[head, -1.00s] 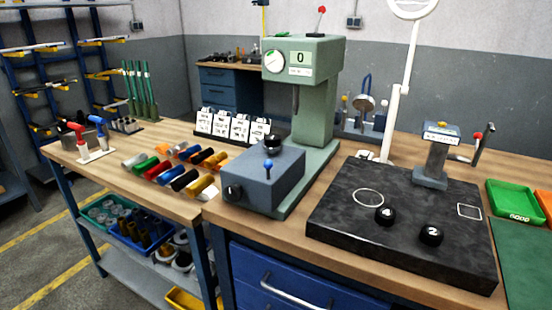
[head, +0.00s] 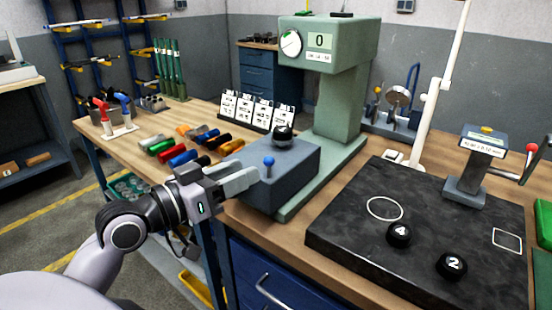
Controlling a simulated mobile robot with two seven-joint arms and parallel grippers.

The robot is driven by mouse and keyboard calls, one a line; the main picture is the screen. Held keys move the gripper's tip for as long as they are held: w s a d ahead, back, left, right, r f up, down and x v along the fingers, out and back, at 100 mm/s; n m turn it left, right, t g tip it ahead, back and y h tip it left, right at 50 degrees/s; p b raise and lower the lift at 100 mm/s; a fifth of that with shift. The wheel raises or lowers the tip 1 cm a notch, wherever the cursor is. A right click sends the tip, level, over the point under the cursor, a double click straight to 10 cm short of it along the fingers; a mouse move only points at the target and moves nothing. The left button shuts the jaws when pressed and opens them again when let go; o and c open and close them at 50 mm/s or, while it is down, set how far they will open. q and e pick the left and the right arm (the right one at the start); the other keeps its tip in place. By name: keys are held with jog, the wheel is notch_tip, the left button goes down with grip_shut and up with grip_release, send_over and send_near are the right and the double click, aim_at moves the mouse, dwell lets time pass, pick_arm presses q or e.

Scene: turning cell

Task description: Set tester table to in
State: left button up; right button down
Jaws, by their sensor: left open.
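The green tester (head: 347,100) stands on the bench, its display reading 0. Its blue-grey table block (head: 292,190) sits on the tester's base below the head. A short lever with a blue knob (head: 268,161) stands up at the block's front left. A dark ball (head: 283,135) rests on top of the block. My left gripper (head: 248,178) is open, at the left side of the block with its fingers pointing right toward the blue knob. A small gap seems to separate the fingertips from the knob; contact is unclear. My right gripper is not in view.
A black slab (head: 350,240) with balls marked 4 (head: 399,234) and 2 (head: 451,266) lies to the right, a small stand (head: 475,165) at its back. A white pole (head: 440,90) rises behind the slab.

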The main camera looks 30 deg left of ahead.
aim_at(264, 163)
pick_arm(q)
jog(key=p+x, duration=0.1)
jog(key=x, duration=0.4)
jog(key=shift+w+d, duration=0.1)
jog(key=shift+w, duration=0.25)
jog(key=shift+w+d+p, duration=0.2)
jog(key=shift+w+p, duration=0.15)
jog(key=shift+w, duration=0.35)
grip_shut()
